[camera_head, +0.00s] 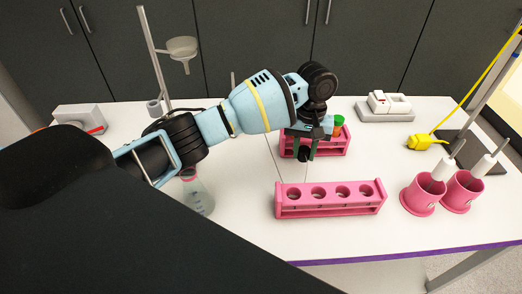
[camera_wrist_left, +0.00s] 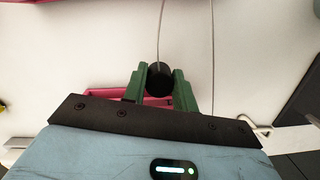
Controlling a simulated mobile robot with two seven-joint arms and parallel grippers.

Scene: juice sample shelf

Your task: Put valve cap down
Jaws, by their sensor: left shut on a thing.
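My left gripper (camera_head: 305,148) comes in from the left and hangs over the table beside the rear pink rack, with green fingers pointing down. It is shut on a black valve cap (camera_head: 304,155). In the left wrist view the round black valve cap (camera_wrist_left: 159,79) sits between the green fingertips (camera_wrist_left: 160,70). The cap appears above the white table, apart from the racks; its exact height is hard to tell. My right gripper is not in view.
The rear pink rack (camera_head: 332,152) has a green-topped item (camera_head: 339,121). A front pink rack (camera_head: 330,209) has several holes. Pink cups (camera_head: 420,197) with white-handled items stand right. A flask (camera_head: 197,197) is left, under my arm. A white device (camera_head: 386,104) stands behind.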

